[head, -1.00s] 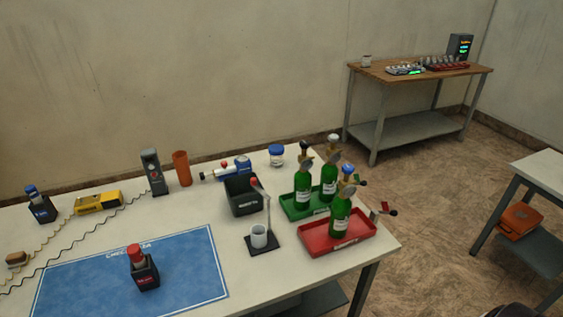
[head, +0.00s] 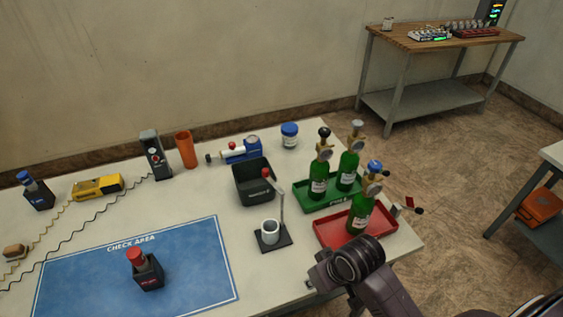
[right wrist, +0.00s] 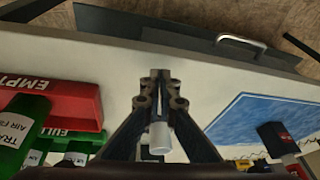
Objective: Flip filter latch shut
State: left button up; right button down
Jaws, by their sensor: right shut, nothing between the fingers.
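A blue device with a white cylinder and a small red knob (head: 238,152) lies at the back of the bench. I cannot tell for certain which part is the filter latch. My right arm shows at the lower right in the head view, its fingertips not clear. In the right wrist view my right gripper (right wrist: 160,88) is shut and empty, with the white cup partly hidden behind it. My left gripper is out of view.
A black bin (head: 253,196) stands behind the stand. Green bottles stand on the green tray (head: 312,204) and red tray (head: 326,236) to the right. The blue check mat (head: 90,278) bears a red-capped dark box (head: 147,272).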

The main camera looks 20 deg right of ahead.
jog(key=w+d+r+y, duration=0.1)
jog(key=w+d+r, duration=0.1)
jog(key=w+r, duration=0.35)
jog(key=w+d+r+y, duration=0.1)
jog(key=w+d+r, duration=0.1)
jog(key=w, duration=0.7)
jog(key=m+t+y, duration=0.2)
send_near(273, 181)
jog(key=w+d+r, duration=0.2)
jog(key=d+r, duration=0.2)
jog(key=d, duration=0.2)
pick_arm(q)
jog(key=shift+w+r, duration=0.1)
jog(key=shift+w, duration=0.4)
pick_arm(e)
jog(key=shift+s+f, duration=0.1)
jog(key=shift+s, duration=0.1)
pick_arm(q)
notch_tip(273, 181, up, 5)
jog(key=p, duration=0.5)
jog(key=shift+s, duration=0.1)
pick_arm(e)
jog(key=w+a+f, duration=0.4)
jog(key=a+f, duration=0.4)
jog(key=shift+w+a, duration=0.15)
jog(key=shift+w, duration=0.15)
